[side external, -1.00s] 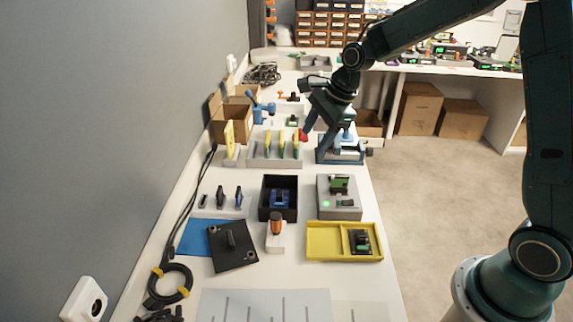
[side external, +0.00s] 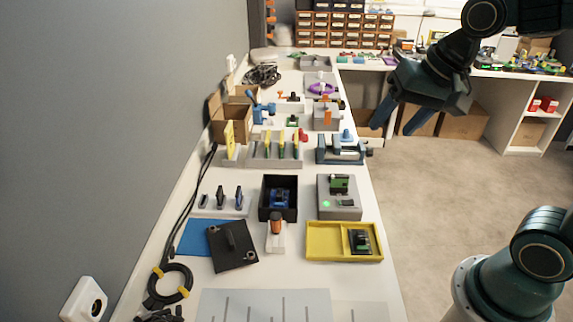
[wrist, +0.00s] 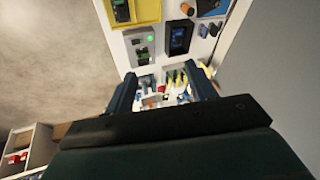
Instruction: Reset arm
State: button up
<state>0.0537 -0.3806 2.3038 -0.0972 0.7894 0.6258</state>
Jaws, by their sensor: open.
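My gripper (side external: 398,118) is open and empty in the side external view. It hangs in the air to the right of the long white bench, above the floor, with its two blue fingers apart and pointing down. In the wrist view my gripper (wrist: 162,90) shows its two dark fingers spread, with nothing between them but the distant bench. The arm reaches in from the upper right.
The white bench (side external: 282,240) carries a yellow tray (side external: 315,257), a grey box with a green board (side external: 350,210), a black box (side external: 290,211) and a blue fixture (side external: 322,155). Cardboard cartons (side external: 465,119) stand under the back bench. The floor (side external: 450,190) is clear.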

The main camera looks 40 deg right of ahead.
jog(key=s+n, duration=0.6)
jog(key=s, duration=0.4)
jog(key=shift+d+f+n+t+h, duration=0.25)
jog(key=shift+n+t+h, duration=0.05)
jog(key=shift+n, duration=0.1)
